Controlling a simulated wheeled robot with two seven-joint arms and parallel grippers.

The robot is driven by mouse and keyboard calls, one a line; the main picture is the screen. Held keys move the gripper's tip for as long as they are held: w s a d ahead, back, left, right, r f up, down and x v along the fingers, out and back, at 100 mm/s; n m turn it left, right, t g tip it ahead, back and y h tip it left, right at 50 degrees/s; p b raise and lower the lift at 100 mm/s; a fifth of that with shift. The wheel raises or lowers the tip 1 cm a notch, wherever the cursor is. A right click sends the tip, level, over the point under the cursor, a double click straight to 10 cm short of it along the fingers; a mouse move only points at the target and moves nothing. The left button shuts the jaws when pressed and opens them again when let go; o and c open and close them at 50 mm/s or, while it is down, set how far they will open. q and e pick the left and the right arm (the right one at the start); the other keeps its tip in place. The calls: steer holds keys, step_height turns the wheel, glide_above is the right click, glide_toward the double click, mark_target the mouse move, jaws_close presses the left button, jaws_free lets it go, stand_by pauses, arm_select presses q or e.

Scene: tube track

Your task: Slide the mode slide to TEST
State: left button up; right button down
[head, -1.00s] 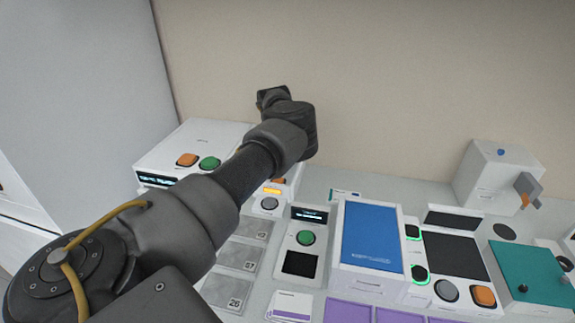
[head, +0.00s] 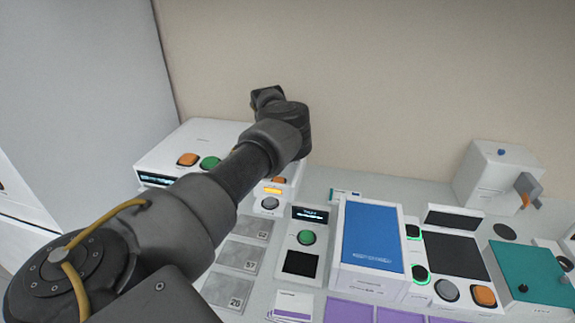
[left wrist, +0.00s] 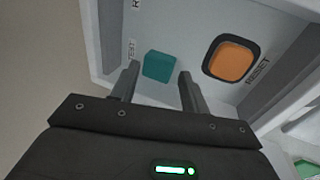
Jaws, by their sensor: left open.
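The mode slide's teal knob (left wrist: 159,66) shows in the left wrist view on a pale panel. The word TEST (left wrist: 131,50) is printed to the left of the knob, and another label, partly cut off, stands above it at the picture's top edge. My left gripper (left wrist: 158,76) is open, with one finger on each side of the knob; I cannot tell whether either finger touches it. In the head view my left arm hides the knob, and the gripper's fingers cannot be made out. My right gripper is in neither view.
An orange RESET button (left wrist: 231,60) sits to the right of the knob. In the head view a white box (head: 205,135) with orange and green buttons stands behind my arm. A blue-topped box (head: 372,235) and a teal panel (head: 530,272) stand to the right.

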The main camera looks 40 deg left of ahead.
arm_select(q)
steer(key=shift+w+r+p, duration=0.1)
steer(key=shift+r+p, duration=2.2)
steer(key=shift+r, duration=1.3)
